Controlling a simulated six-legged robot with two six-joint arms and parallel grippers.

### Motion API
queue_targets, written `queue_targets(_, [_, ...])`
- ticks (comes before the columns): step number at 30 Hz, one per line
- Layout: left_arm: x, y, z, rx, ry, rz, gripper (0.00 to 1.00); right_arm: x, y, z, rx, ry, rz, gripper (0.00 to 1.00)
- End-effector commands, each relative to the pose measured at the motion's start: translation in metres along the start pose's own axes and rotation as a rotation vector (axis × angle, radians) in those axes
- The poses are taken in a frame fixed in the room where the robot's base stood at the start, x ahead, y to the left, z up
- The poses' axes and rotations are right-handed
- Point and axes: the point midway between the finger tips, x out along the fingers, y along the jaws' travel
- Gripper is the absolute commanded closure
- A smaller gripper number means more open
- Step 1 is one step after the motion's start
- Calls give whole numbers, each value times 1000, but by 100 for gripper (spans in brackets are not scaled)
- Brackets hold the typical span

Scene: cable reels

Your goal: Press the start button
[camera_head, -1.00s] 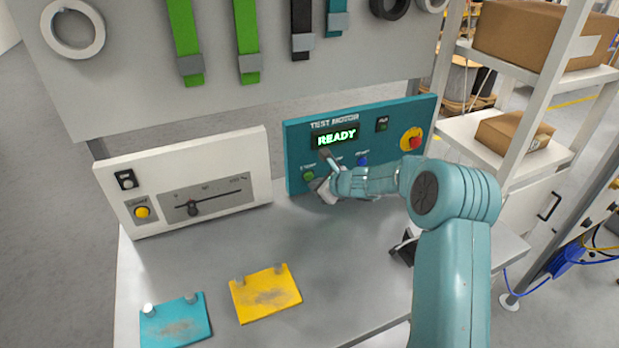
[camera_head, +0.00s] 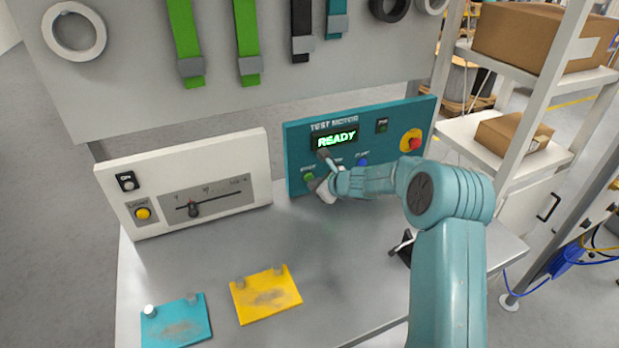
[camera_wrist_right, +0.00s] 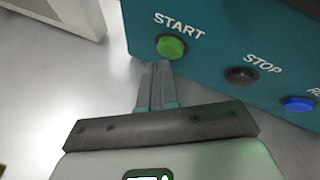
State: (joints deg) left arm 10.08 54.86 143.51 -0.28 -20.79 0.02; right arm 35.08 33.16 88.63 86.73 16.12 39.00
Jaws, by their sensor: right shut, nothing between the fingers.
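The teal test motor panel (camera_head: 300,137) stands at the back of the bench, with a green READY display (camera_head: 337,138). Its green START button (camera_head: 308,177) is at the lower left; it also shows in the right wrist view (camera_wrist_right: 171,47). My right gripper (camera_head: 312,183) is in front of the panel by this button. In the right wrist view its shut, empty fingers (camera_wrist_right: 157,68) point at the START button, their tips just below it in the picture. I cannot tell whether they touch. My left gripper is not in view.
A dark STOP button (camera_wrist_right: 241,77) and a blue button (camera_wrist_right: 299,104) sit right of START. A red emergency knob (camera_head: 411,140) is at the panel's right. A white panel (camera_head: 250,150) stands left. Teal (camera_head: 176,325) and yellow (camera_head: 266,296) plates lie in front.

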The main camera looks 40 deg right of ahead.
Motion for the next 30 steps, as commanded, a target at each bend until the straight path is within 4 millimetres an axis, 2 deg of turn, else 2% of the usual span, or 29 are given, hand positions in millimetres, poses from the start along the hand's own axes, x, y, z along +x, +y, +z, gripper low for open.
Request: queue_targets(30, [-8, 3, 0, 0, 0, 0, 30, 6, -4, 4, 1, -1, 0, 100])
